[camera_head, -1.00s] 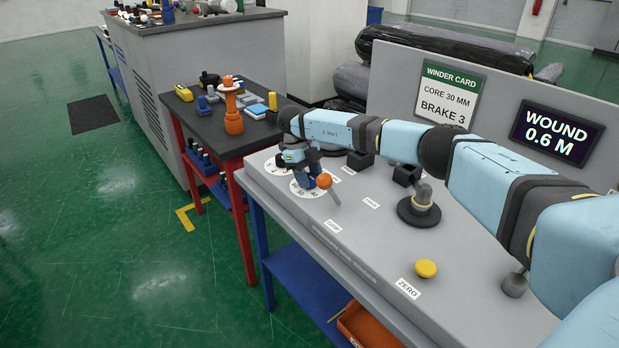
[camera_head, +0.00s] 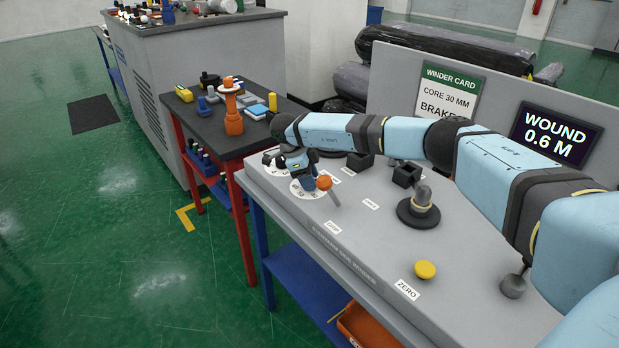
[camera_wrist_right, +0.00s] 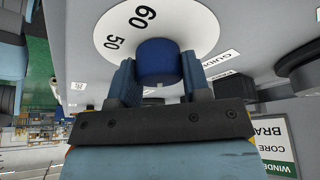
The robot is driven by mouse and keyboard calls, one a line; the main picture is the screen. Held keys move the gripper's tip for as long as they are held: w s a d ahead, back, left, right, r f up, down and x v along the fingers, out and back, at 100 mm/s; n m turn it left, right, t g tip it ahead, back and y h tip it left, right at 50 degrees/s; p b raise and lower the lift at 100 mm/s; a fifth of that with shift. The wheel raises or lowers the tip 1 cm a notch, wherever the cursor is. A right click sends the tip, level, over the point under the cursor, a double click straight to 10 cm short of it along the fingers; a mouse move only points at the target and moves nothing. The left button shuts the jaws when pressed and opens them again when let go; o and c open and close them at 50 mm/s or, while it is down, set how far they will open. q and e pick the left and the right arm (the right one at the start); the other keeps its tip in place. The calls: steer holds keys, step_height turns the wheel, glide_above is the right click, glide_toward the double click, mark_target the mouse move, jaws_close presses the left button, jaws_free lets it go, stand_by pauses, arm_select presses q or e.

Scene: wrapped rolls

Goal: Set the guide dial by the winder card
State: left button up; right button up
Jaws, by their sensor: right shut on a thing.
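The guide dial shows as a white disc (camera_head: 300,191) near the far left corner of the grey winder panel. In the right wrist view its white face (camera_wrist_right: 110,30) shows 50 and 60 beside a blue knob (camera_wrist_right: 158,60). My right gripper (camera_wrist_right: 158,75) is shut on this knob, one finger on each side. In the head view my right gripper (camera_head: 308,180) hides most of the knob. The winder card (camera_head: 449,91) reads CORE 30 MM, and its BRAKE line is partly covered by my arm. My left gripper is out of view.
A second white disc (camera_head: 270,163), a grey-knobbed post (camera_head: 421,200) and a yellow ZERO button (camera_head: 425,269) are on the panel. The display (camera_head: 556,135) reads WOUND 0.6 M. A dark table (camera_head: 210,118) holds small parts.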

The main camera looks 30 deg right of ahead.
stand_by(0.4)
steer(key=o, duration=0.9)
steer(key=v, duration=1.4)
steer(key=shift+s, duration=0.1)
steer(key=shift+d, duration=0.1)
